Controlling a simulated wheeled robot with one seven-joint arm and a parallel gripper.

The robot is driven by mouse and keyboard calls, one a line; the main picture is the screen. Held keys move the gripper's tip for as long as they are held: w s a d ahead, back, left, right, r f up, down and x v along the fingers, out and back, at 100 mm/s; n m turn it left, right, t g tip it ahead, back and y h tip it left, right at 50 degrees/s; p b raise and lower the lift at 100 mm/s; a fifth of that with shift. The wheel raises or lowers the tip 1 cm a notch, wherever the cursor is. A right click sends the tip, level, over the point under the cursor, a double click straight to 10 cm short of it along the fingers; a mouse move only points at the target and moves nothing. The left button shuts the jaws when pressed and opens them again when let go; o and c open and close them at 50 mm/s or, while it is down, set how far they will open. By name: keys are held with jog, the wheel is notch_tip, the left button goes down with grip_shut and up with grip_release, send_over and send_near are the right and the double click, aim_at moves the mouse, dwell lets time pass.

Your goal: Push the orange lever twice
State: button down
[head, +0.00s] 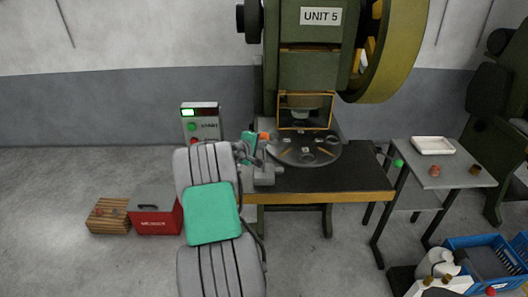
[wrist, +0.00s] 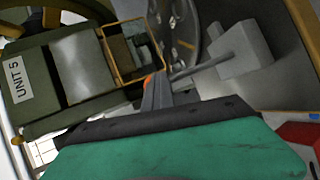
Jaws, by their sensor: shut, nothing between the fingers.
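The orange lever tip (head: 264,136) shows at the left edge of the press table, above a grey block (head: 264,176). In the wrist view only a sliver of the orange tip (wrist: 147,83) shows beside my fingers, and a grey rod runs from there to the grey block (wrist: 242,50). My gripper (head: 252,148) is shut and empty, close beside the lever at its left. The wrist view shows the shut fingers (wrist: 157,88) overlapping the lever's end. I cannot tell whether they touch it.
The green press marked UNIT 5 (head: 313,68) stands behind, with a round dial plate (head: 306,160) on the dark table (head: 340,184). A control box (head: 201,122) stands left. A red toolbox (head: 158,222) lies on the floor. A side table (head: 450,178) stands right.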

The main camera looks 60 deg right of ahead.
jog(key=shift+r, duration=0.15)
dwell(0.6)
jog(key=s+a+f, duration=0.1)
jog(key=s+a, duration=0.2)
jog(key=a, duration=0.3)
jog(key=shift+s+a+f, duration=0.15)
jog(key=shift+a+f, duration=0.1)
jog(key=shift+f, duration=0.15)
dwell(0.4)
jog(key=shift+s+a+f+p, duration=0.15)
jog(key=shift+s+a, duration=0.25)
jog(key=shift+a, duration=0.35)
jog(key=shift+s+a+f+p, duration=0.2)
jog(key=shift+s+a, duration=0.15)
jog(key=shift+a, duration=0.35)
jog(key=shift+s+a+f+p, duration=0.15)
jog(key=shift+s+a, duration=0.25)
jog(key=shift+a, duration=0.35)
